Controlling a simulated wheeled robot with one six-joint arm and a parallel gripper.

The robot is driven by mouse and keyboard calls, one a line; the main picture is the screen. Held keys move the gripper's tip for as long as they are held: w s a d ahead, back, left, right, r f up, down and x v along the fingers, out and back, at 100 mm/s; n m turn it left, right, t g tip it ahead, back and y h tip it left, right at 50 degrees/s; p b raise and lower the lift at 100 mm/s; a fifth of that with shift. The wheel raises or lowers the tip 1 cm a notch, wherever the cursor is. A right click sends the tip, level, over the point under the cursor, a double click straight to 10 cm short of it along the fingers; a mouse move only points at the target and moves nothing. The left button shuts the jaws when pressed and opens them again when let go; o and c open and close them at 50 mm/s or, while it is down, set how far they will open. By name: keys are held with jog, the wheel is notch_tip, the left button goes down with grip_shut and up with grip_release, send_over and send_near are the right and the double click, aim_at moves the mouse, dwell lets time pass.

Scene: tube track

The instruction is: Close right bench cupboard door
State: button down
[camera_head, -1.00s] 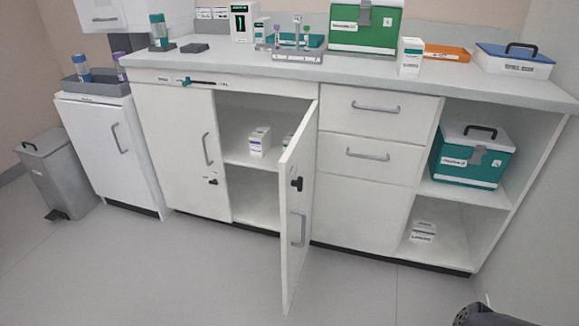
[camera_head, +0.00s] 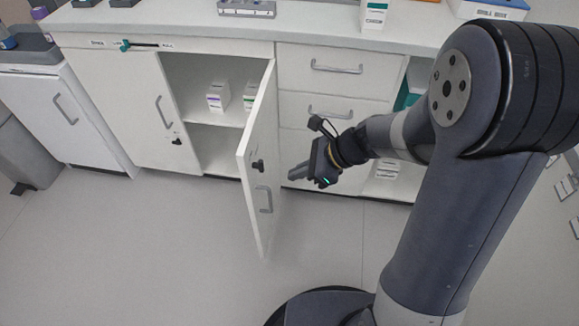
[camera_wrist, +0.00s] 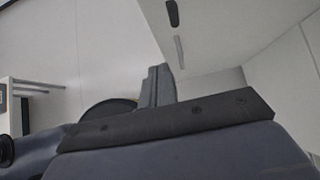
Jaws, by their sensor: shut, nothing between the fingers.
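The right bench cupboard door (camera_head: 256,165) is white and stands wide open, swung out from the bench. Its outer face carries a black latch knob (camera_head: 258,166) and a grey bar handle (camera_head: 265,199). My gripper (camera_head: 295,174) is shut and empty, to the right of the door on its outer side, in front of the drawers. In the head view a small gap seems to lie between fingertips and door. In the wrist view the gripper finger (camera_wrist: 160,88) points toward a white panel (camera_wrist: 215,30) with a dark knob and handle on it.
White boxes (camera_head: 218,97) stand on the shelf inside the open cupboard. The left door (camera_head: 125,110) is closed. Drawers (camera_head: 330,75) and an open shelf section lie right of the opening. The floor (camera_head: 150,250) in front is clear.

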aim_at(251, 185)
jog(key=shift+w+a+f+b, duration=0.1)
jog(key=shift+a+f+b, duration=0.25)
jog(key=shift+a+f, duration=0.9)
jog(key=shift+w+a+f+b, duration=0.1)
jog(key=shift+a+f+b, duration=0.4)
jog(key=shift+a, duration=1.3)
jog(key=shift+w+a+f+b, duration=0.1)
jog(key=shift+a+f+b, duration=0.15)
jog(key=shift+a+f, duration=1)
jog(key=shift+a+r, duration=0.3)
jog(key=shift+a, duration=0.1)
